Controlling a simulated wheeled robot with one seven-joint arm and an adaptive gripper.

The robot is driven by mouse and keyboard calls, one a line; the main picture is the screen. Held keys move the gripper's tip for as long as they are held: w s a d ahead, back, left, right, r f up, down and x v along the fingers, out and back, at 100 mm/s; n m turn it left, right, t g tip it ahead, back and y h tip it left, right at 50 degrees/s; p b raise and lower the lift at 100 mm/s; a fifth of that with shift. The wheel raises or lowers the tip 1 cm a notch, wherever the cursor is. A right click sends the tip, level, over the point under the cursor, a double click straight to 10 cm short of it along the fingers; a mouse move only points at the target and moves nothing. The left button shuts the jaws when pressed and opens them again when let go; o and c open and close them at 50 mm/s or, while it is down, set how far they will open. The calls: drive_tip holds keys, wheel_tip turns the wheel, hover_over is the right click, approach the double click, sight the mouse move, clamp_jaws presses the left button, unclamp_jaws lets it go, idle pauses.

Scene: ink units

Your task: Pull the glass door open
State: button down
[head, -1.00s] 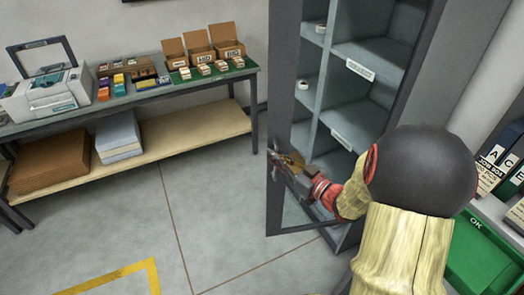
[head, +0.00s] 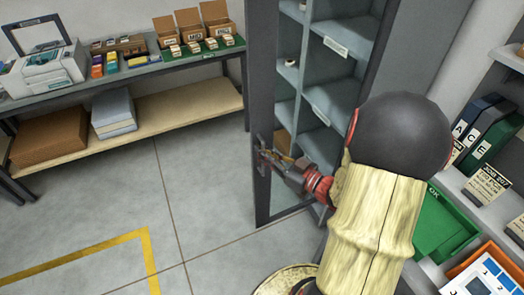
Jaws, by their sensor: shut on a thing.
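The glass door (head: 261,196) belongs to a tall grey cabinet (head: 425,50). Its dark frame stands at a slant to the cabinet, apparently partly open, and the shelves show through the pane. My gripper (head: 270,158) is at the door's left upright, at about mid-height of the visible part, shut on the door handle (head: 261,157). My arm covers the lower right of the cabinet and the hinge side of the door.
A workbench (head: 190,71) with a printer (head: 45,68) and open cardboard boxes stands back left. A green bin (head: 440,225), binders (head: 478,125) and shelving are close on the right. The floor left of the door is clear, with yellow tape (head: 100,250).

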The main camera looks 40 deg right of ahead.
drive_tip(key=c, duration=2.3)
unclamp_jaws()
drive_tip(key=v, duration=1.2)
